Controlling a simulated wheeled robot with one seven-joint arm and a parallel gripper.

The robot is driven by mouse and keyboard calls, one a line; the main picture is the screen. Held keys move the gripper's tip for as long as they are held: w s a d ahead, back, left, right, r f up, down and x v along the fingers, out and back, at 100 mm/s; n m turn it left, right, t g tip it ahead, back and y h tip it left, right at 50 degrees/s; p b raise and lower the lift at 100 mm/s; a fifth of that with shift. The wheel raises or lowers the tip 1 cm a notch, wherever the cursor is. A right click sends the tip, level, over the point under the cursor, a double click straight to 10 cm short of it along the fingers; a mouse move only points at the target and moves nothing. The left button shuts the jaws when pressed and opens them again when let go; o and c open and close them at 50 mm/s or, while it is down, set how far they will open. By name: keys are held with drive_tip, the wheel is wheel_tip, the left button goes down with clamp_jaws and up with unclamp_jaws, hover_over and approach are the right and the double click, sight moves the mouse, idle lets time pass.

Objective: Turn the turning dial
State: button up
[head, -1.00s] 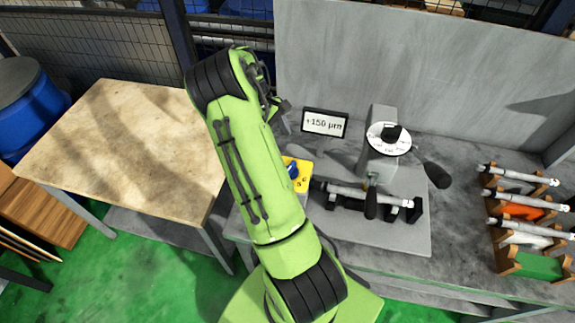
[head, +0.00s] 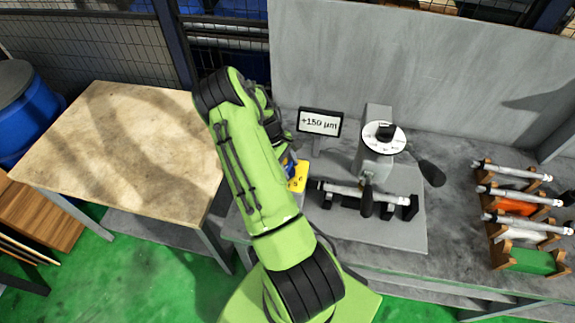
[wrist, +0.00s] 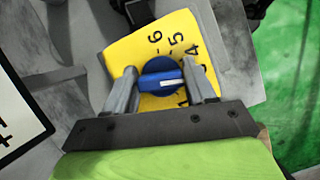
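The turning dial (wrist: 161,76) is a blue round knob with a raised grip bar and a white pointer line. It sits on a yellow plate (wrist: 122,52) with black numbers; 4, 5 and 6 are readable, and others are partly covered. In the wrist view my gripper (wrist: 162,70) is open, with one finger on each side of the knob; small gaps seem to show, and contact cannot be told. In the head view the yellow plate (head: 300,178) shows just right of my green arm, which hides most of the dial and my gripper.
A display (head: 320,122) reading "+150 µm" stands behind the plate. To the right are a grey post with a white round scale (head: 384,138), a shaft on black supports (head: 357,190), and a rack of several shafts (head: 515,210). A wooden table (head: 120,140) at left is bare.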

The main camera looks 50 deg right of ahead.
drive_tip(key=c, duration=0.5)
drive_tip(key=shift+n, duration=0.3)
drive_tip(key=shift+n+t+h, duration=0.2)
drive_tip(key=shift+n+h, duration=0.35)
drive_tip(key=shift+n, duration=0.75)
drive_tip(key=shift+n+t+h, duration=0.2)
drive_tip(key=shift+n+h, duration=0.35)
drive_tip(key=shift+n, duration=0.75)
drive_tip(key=o, duration=1)
